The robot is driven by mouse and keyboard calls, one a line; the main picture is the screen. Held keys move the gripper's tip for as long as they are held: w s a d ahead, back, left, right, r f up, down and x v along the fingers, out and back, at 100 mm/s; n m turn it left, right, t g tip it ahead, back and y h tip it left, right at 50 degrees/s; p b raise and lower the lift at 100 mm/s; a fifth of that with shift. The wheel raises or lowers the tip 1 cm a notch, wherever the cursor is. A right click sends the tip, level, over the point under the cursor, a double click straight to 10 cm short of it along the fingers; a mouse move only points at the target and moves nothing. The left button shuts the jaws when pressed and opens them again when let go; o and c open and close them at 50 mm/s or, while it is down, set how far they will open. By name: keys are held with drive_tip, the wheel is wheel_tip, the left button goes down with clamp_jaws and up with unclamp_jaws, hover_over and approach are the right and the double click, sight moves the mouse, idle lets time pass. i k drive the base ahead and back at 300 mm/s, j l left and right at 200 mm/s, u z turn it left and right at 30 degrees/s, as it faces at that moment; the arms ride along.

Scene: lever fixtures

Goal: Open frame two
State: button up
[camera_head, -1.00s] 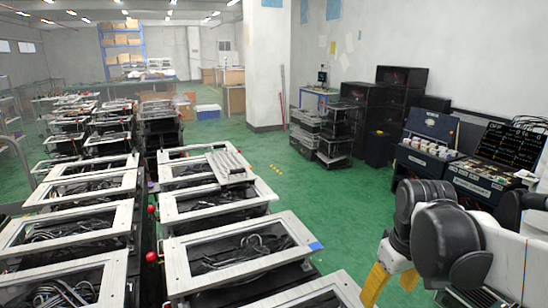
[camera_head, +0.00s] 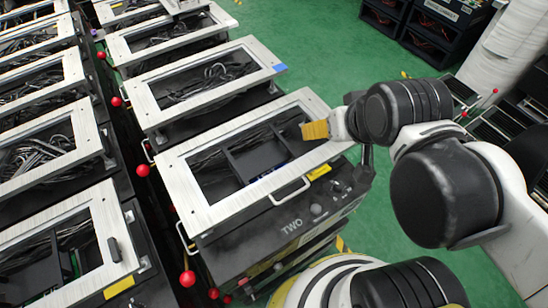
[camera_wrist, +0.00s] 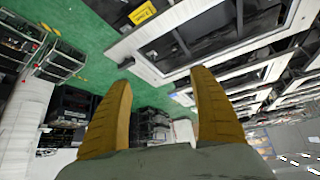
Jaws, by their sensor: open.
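Frame two (camera_head: 188,188) is a silver rectangular frame lying flat on a black cabinet marked TWO (camera_head: 290,226), in the head view. A pale handle (camera_head: 290,193) is on its front edge, with a yellow label (camera_head: 320,172) beside it. My gripper (camera_head: 315,130) has yellow fingers and appears over or beside the right end of this frame; its height above it is unclear. In the wrist view my gripper (camera_wrist: 160,82) is open, with nothing between the fingers. A silver frame edge (camera_wrist: 150,70) and a yellow label (camera_wrist: 142,13) show beyond the fingertips.
Similar silver frames on cabinets stand behind (camera_head: 205,82) and to the left (camera_head: 75,245). Red ball knobs, one at the near left (camera_head: 187,278), stick out in the gap between the rows. Green floor (camera_head: 330,50) is clear at the upper middle.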

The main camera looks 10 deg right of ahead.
sight(198, 218)
drive_tip(key=k+j, duration=0.55)
drive_tip(key=k+j+u, duration=0.1)
drive_tip(key=k+j, duration=0.4)
drive_tip(key=j, duration=0.15)
